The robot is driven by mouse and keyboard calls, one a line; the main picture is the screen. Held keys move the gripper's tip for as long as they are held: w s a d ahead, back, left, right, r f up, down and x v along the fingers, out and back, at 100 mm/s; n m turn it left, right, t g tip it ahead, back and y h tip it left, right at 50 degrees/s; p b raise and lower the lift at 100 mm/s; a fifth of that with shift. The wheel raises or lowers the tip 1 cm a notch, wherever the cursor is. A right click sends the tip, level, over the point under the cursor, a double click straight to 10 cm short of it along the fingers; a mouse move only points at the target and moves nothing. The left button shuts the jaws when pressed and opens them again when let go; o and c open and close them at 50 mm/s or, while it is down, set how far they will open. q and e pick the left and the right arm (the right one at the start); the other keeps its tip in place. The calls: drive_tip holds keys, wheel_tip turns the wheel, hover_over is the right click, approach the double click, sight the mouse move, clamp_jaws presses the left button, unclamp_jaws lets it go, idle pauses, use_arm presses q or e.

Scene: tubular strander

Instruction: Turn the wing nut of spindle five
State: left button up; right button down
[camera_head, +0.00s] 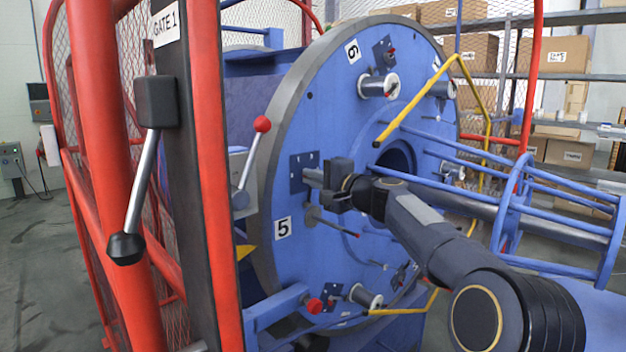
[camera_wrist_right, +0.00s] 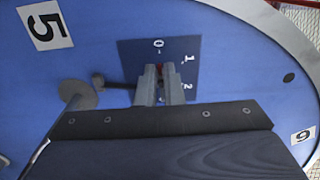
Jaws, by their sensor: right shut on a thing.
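Spindle five's number label (camera_head: 283,228) is on the blue disc's left side; it also shows in the wrist view (camera_wrist_right: 45,25). Above it is a dark blue plate (camera_head: 298,160) with a scale marked 0, 1, 2, which also shows in the wrist view (camera_wrist_right: 190,55). My right gripper (camera_head: 312,177) is at this plate, its fingers (camera_wrist_right: 160,78) shut on the wing nut. The nut is almost wholly hidden; only a bit of red (camera_wrist_right: 160,67) shows between the fingertips. Spindle five's shaft (camera_head: 332,222) sticks out bare below the gripper. My left gripper is not in view.
The big blue disc (camera_head: 335,115) carries other stations, with spindle six (camera_head: 378,86) above. A red gate post (camera_head: 215,150) and a red-knobbed lever (camera_head: 262,125) stand on the left. Yellow bars (camera_head: 415,97) and a blue tubular cage (camera_head: 510,215) lie close to my right arm.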

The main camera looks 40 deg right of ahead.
drive_tip(key=c, duration=1.6)
unclamp_jaws()
drive_tip(key=shift+o, duration=0.2)
drive_tip(key=s+b, duration=0.1)
drive_tip(key=s, duration=0.7)
drive_tip(key=shift+d, duration=0.3)
drive_tip(key=shift+w, duration=0.1)
drive_tip(key=s+a+f+n+g+y, duration=0.25)
drive_tip(key=s+a+f+n, duration=0.2)
drive_tip(key=a+f, duration=0.4)
drive_tip(key=s+a+f+n+g+y, duration=0.2)
drive_tip(key=s+a+f+n+g, duration=0.3)
drive_tip(key=a, duration=0.6)
drive_tip(key=s+a+f+n+g+h, duration=0.1)
drive_tip(key=s+a+f+n+g, duration=0.2)
drive_tip(key=s+f, duration=0.55)
drive_tip(key=s+a+f+n+g+h, duration=0.1)
drive_tip(key=s+a+f+n+g, duration=0.1)
drive_tip(key=s+a+f, duration=0.45)
wheel_tip(320, 180, up, 16)
drive_tip(key=s+d+p, duration=0.1)
drive_tip(key=p, duration=1.8)
drive_tip(key=shift+s+d+r+n, duration=0.15)
drive_tip(key=shift+s+d+n, duration=0.05)
drive_tip(key=shift+s+n, duration=0.15)
